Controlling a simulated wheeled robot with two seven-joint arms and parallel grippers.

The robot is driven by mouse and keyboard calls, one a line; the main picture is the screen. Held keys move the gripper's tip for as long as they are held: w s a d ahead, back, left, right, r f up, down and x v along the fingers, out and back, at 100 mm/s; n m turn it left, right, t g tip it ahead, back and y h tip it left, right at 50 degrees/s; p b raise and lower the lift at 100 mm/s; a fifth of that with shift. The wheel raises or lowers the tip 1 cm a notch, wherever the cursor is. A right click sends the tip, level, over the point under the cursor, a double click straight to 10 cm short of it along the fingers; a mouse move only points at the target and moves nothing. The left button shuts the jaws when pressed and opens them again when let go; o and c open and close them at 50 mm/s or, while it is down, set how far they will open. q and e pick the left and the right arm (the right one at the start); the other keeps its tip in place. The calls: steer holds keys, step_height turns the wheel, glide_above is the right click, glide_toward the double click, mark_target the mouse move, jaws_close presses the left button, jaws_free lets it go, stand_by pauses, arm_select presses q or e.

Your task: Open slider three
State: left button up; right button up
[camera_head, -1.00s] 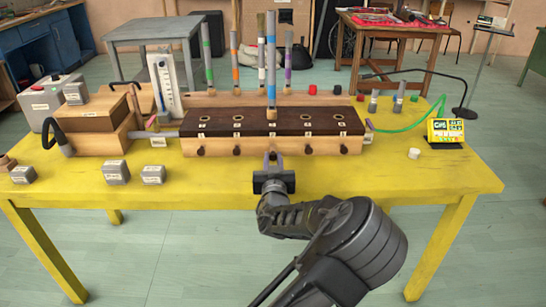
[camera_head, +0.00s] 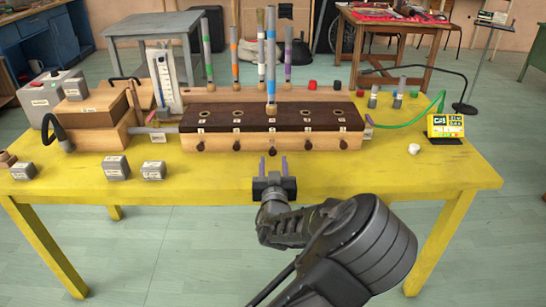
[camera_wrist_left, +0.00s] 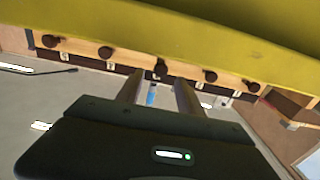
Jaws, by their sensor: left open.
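A wooden box (camera_head: 190,142) with a dark top stands on the yellow table, with several numbered holes along the top. A row of dark round slider knobs runs along its front. The middle knob (camera_head: 272,151), in line with the centre hole, also shows in the left wrist view (camera_wrist_left: 160,69). I cannot clearly tell how far its slider is out. A grey and blue tube (camera_head: 271,60) stands upright at the centre hole. My left gripper (camera_head: 273,166) is open and empty, in front of the middle knob and apart from it. My right gripper is not in view.
Wooden blocks (camera_head: 95,108) and small grey boxes (camera_head: 116,168) are at the left. A yellow device (camera_head: 445,127) and a small white piece (camera_head: 414,148) are at the right. Several tubes stand behind the box. The table's front strip is mostly clear.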

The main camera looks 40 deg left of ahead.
arm_select(q)
steer(key=v, duration=0.3)
steer(key=shift+s+d, duration=0.15)
steer(key=shift+s, duration=0.05)
stand_by(0.4)
